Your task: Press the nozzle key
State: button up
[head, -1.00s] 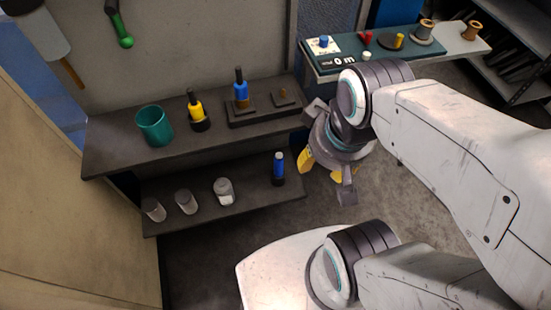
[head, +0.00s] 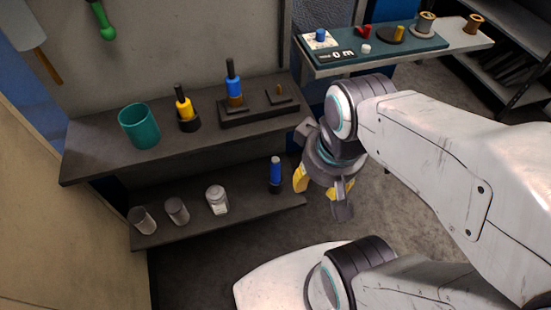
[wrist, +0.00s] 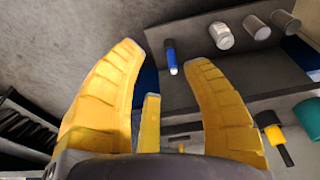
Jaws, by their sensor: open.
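A teal control panel (head: 372,60) lies on the counter at the back right. It has a small display reading "0 m" (head: 338,55), a blue knob (head: 320,35) on a white plate, a red key (head: 364,31), a white key (head: 366,48) and a yellow piece (head: 399,33) on a dark disc. I cannot tell which of these is the nozzle key. My gripper (head: 318,186) hangs below and in front of the panel, apart from it, open and empty. In the wrist view my gripper's yellow fingers (wrist: 163,62) are spread, facing the shelves; the panel does not show there.
Below are grey containers and a blue tube (head: 275,172). Two spools (head: 425,22) (head: 473,24) stand at the counter's right.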

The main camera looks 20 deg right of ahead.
grip_shut()
dwell(0.3)
jog(key=c, duration=0.8)
grip_release()
